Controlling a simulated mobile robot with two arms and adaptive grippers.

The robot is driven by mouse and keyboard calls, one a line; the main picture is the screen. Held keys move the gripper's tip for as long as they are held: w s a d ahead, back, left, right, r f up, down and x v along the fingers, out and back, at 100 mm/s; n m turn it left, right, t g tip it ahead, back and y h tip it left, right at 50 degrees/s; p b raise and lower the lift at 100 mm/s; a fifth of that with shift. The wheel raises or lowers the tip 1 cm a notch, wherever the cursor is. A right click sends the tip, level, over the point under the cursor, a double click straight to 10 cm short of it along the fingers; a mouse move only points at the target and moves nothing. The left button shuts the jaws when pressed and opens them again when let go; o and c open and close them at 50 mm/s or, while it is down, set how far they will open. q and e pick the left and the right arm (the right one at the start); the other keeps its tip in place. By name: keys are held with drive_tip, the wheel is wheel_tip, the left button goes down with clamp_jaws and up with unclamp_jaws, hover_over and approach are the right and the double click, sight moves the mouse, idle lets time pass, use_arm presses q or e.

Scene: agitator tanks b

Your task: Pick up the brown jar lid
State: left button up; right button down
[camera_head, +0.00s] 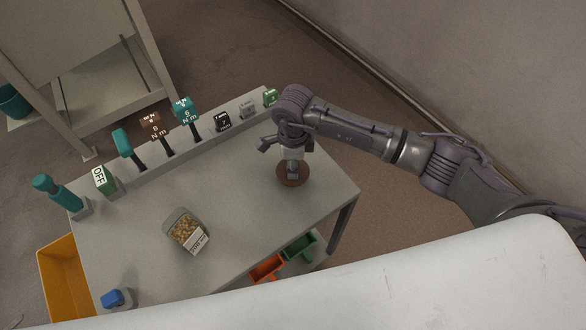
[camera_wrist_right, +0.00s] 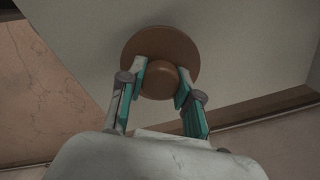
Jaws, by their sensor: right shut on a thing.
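The brown jar lid (camera_head: 293,176) is a round disc with a raised knob, near the right end of the grey table. It also shows in the right wrist view (camera_wrist_right: 185,55), with its knob between the fingers. My right gripper (camera_head: 292,172) is above the lid, and in the right wrist view (camera_wrist_right: 161,85) its teal-padded fingers are shut on the knob from both sides. I cannot tell whether the lid touches the table. My left gripper is not in view.
Several tools and labelled blocks (camera_head: 170,135) line the back edge. A blue object (camera_head: 115,299) is at front left. A yellow bin (camera_head: 62,280) stands left. Orange (camera_head: 267,268) and green (camera_head: 300,247) bins sit below the tabletop.

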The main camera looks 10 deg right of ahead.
drive_tip(key=shift+w+r+b, duration=0.1)
drive_tip(key=shift+r+b, duration=0.25)
drive_tip(key=shift+r, duration=0.5)
drive_tip(key=s+d+r+b, duration=0.2)
drive_tip(key=s+d+r, duration=0.5)
drive_tip(key=d, duration=0.2)
drive_tip(key=shift+s+d+r+b, duration=0.15)
drive_tip(key=shift+b, duration=0.25)
